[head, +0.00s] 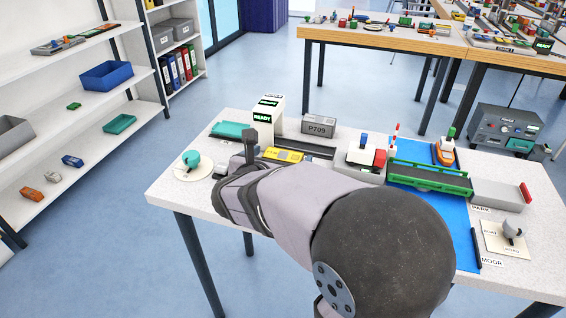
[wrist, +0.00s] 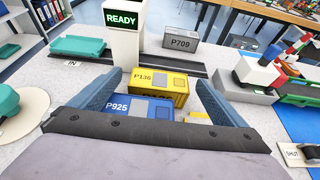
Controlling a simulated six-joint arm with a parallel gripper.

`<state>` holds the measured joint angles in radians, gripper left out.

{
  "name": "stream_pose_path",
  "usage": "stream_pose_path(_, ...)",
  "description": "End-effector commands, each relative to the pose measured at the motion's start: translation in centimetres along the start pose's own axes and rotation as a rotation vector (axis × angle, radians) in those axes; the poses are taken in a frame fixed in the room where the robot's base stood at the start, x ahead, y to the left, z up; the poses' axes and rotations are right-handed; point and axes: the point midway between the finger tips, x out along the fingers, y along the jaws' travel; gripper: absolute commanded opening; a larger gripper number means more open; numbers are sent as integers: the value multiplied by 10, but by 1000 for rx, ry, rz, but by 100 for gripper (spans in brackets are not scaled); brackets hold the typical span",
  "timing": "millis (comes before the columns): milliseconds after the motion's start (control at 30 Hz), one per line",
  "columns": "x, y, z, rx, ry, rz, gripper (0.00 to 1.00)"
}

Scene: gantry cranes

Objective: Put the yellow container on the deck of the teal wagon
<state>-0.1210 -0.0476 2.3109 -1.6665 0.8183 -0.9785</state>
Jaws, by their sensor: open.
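The yellow container (wrist: 172,98), marked P136, lies behind the blue container (wrist: 112,118), marked P925. It also shows in the head view (head: 283,155), partly hidden by my arm. My gripper (wrist: 160,79) is open, with one finger on each side of the view and both containers appearing between them. Nothing is held. I cannot tell how high the fingertips are above the containers. The teal wagon (wrist: 78,46) stands at the left on the dark track by the IN label, and shows in the head view (head: 230,130). Its deck looks empty.
A white tower (wrist: 122,45) with a READY sign stands over the track between the wagon and the yellow container's side. A grey container (wrist: 181,42), marked P709, sits behind the track. A white-and-red vehicle model (head: 365,155) and a green bridge (head: 428,178) are at the right.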

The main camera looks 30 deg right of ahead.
Motion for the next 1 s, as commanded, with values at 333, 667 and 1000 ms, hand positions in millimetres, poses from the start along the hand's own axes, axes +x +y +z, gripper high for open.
stream_pose_path(333,32,0,-1,1,1,-1,96)
stream_pose_path(667,32,0,0,1,0,0,70)
stream_pose_path(1000,32,0,1,1,-1,0,46)
